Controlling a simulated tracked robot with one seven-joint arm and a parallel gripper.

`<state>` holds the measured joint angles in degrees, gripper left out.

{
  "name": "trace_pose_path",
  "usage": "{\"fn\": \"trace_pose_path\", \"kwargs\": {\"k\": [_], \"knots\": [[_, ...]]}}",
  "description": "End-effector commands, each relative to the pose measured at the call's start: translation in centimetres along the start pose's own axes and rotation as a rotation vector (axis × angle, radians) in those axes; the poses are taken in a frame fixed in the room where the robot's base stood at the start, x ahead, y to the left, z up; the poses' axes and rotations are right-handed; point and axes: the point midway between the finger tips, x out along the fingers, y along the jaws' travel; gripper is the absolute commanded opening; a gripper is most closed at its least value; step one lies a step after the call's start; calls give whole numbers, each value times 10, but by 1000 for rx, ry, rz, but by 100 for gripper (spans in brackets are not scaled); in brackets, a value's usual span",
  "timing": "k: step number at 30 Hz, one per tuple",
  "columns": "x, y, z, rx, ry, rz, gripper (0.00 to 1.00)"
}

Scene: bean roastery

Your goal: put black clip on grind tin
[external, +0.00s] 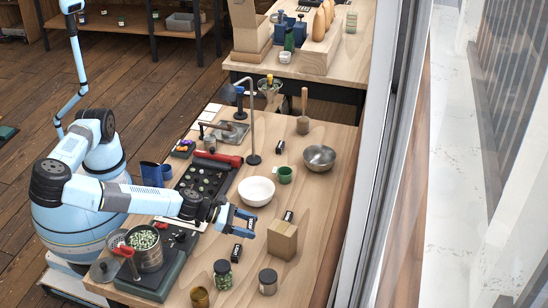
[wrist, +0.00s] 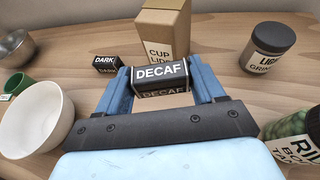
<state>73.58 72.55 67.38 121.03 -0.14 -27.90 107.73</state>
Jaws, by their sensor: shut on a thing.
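My gripper (external: 245,222) is shut on a small black block-shaped clip (wrist: 162,75) with a white DECAF label. The clip sits between the two blue fingers in the wrist view, and also shows at the gripper in the external view (external: 243,230). The grind tin (wrist: 268,48) is a dark grey round tin with a lid and a label reading "LIG... GRIN...", partly cut off by its curve. It stands upright to the right of my gripper in the wrist view, apart from it. In the external view the tin (external: 268,281) stands near the table's front. Nothing shows on its lid.
A cardboard cup lids box (external: 282,240) stands just beyond my gripper. A similar black block labelled DARK (wrist: 106,64) lies left of it. A jar of green beans (external: 222,275) stands left of the tin. A white bowl (external: 256,190) and green cup (external: 285,174) are farther back.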

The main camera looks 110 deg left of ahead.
Motion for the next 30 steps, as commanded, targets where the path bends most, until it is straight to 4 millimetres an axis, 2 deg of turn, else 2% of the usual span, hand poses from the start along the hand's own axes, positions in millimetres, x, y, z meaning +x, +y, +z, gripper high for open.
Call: {"fn": "trace_pose_path", "kwargs": {"k": [1,9,21,30], "knots": [[-2,-11,1,-2,-4,24,40],[-18,-40,17,-76,-2,183,40],[-54,-79,59,-170,3,390,40],[-82,-99,87,-209,2,494,40]]}}
